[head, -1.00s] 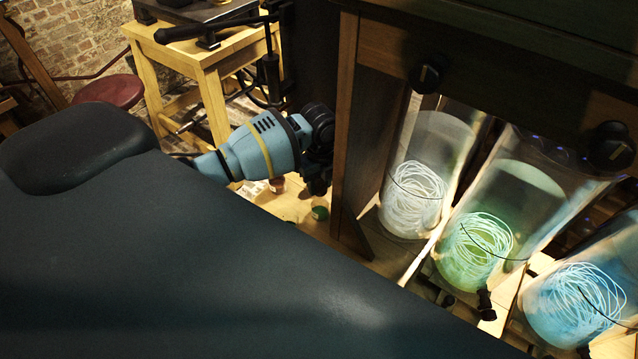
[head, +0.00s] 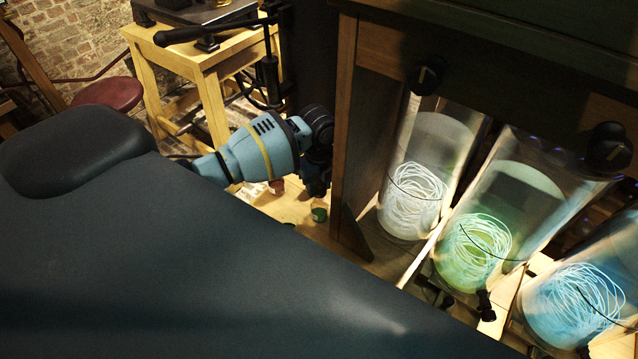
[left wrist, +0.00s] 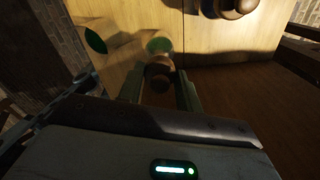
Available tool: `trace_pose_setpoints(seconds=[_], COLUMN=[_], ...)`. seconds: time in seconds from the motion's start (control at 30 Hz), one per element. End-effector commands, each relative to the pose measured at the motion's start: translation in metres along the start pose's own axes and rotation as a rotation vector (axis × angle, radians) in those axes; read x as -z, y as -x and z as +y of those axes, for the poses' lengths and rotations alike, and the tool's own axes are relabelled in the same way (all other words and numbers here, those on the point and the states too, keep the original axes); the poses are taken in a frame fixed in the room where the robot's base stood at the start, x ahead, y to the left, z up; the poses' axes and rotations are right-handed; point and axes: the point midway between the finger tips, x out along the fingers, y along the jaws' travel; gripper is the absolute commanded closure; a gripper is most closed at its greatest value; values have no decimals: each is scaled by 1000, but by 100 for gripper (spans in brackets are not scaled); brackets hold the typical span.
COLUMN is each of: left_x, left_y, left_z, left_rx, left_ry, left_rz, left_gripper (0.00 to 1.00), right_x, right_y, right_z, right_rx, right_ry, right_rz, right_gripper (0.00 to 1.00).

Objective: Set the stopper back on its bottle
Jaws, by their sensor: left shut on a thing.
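My left gripper (head: 318,172) is low beside the wooden cabinet in the head view; its fingertips are hard to make out there. In the left wrist view the fingers (left wrist: 159,88) are on either side of a small round brown stopper (left wrist: 158,74), and the gripper is shut on it. Just beyond the stopper is a pale, round, green-centred thing (left wrist: 160,44), possibly the bottle; I cannot tell whether they touch. In the head view a small green thing (head: 319,214) is on the floor below the gripper. My right gripper is not in view.
Glass jars with glowing coils, white (head: 412,200), green (head: 475,250) and blue (head: 575,300), stand in the cabinet (head: 346,130) at right. A small reddish thing (head: 277,186) is behind my wrist. A wooden stand (head: 205,75) and red stool (head: 108,94) are further back.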

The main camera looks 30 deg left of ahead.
Motion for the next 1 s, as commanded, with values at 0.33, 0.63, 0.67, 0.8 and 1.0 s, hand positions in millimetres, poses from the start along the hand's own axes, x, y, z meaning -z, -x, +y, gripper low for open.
trace_pose_setpoints(seconds=[0.33, 0.63, 0.67, 0.8, 1.0], left_x=[0, 0, 0, 0, 0], left_y=[2, 9, 10, 14, 16], left_z=[0, 0, 0, 0, 0], left_rx=[1, 2, 2, 1, 1], left_ry=[0, 1, 1, 1, 0], left_rz=[0, 0, 0, 0, 0], left_gripper=[90, 90, 90, 90, 90], right_x=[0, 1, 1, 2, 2], right_y=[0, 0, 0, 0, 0], right_z=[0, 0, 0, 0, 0], right_rx=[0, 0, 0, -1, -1], right_ry=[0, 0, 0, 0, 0], right_rz=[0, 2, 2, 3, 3], right_gripper=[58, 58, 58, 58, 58])
